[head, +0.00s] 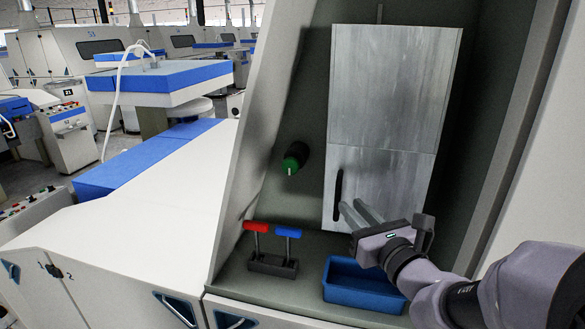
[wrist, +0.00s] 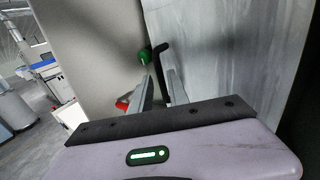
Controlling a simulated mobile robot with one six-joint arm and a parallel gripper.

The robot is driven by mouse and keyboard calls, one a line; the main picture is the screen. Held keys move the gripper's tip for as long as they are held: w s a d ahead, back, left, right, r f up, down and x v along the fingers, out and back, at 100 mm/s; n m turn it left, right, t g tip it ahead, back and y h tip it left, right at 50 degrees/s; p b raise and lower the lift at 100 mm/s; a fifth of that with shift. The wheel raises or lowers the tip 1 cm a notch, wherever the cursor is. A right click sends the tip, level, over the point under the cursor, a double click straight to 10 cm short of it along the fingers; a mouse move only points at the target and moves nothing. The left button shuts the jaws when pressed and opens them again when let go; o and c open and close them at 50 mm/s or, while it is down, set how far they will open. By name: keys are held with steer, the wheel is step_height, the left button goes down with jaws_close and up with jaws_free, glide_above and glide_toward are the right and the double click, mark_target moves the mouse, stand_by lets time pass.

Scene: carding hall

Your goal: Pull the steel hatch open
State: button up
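The steel hatch (head: 385,185) is a grey, streaked metal panel in a recessed dark green bay, below a similar upper panel. It looks flush and closed. Its black upright handle (head: 338,188) is near its left edge. My gripper (head: 348,205) is open, its two fingers apart, with the tips by the lower part of the handle. In the wrist view the handle (wrist: 162,50) shows just beyond the fingertips of my gripper (wrist: 158,75). I cannot tell whether the fingers touch it. The hatch also shows at right in the wrist view (wrist: 225,55).
A green knob (head: 295,158) sticks out left of the hatch. A red lever (head: 257,227) and a blue lever (head: 287,233) stand on the ledge below. A blue bin (head: 350,288) sits under my gripper. The bay's right wall (head: 515,130) is close to the hatch.

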mark_target(339, 196)
steer(key=x, duration=0.7)
steer(key=shift+a+f, duration=0.15)
jaws_close()
stand_by(1.1)
